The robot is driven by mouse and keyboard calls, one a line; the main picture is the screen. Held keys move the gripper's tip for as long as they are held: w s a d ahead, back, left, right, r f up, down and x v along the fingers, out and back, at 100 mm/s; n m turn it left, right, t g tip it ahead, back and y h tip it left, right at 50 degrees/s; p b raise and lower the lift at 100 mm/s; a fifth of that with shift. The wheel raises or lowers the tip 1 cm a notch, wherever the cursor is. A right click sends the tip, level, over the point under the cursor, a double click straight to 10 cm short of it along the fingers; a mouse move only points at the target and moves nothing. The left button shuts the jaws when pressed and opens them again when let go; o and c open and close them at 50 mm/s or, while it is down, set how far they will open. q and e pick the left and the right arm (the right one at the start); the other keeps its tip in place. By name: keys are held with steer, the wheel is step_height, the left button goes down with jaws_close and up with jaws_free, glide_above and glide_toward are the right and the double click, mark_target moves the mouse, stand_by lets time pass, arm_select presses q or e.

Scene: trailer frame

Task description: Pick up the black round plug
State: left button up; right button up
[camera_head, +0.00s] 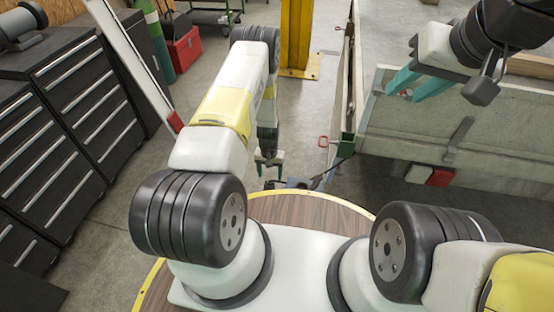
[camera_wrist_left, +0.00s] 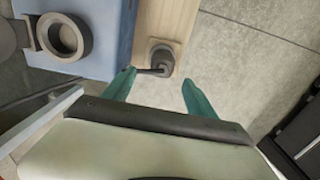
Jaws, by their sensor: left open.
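A small black round piece with a short dark stem, which looks like the plug (camera_wrist_left: 162,57), sits on a pale wooden board in the left wrist view. My left gripper (camera_wrist_left: 160,92) is open, with its teal fingers spread below the piece in the picture. The left fingertip appears close to the stem; I cannot tell whether they touch. In the head view my left gripper (camera_head: 269,165) points down beyond the round wooden top, and the plug cannot be made out there. My right gripper (camera_head: 408,85) is at the upper right by the trailer wall, its teal fingers apart.
A grey ring (camera_wrist_left: 64,37) lies on a blue surface (camera_wrist_left: 105,38) left of the board. The grey trailer side (camera_head: 480,140) fills the right of the head view. Black drawer cabinets (camera_head: 75,115) stand left. A yellow post (camera_head: 297,35) stands behind. Concrete floor lies between.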

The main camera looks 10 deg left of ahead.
mark_target(269, 181)
arm_select(q)
step_height(269, 181, down, 8)
steer(key=shift+s+a, duration=0.15)
stand_by(0.3)
steer(key=shift+c, duration=0.5)
steer(key=c, duration=0.8)
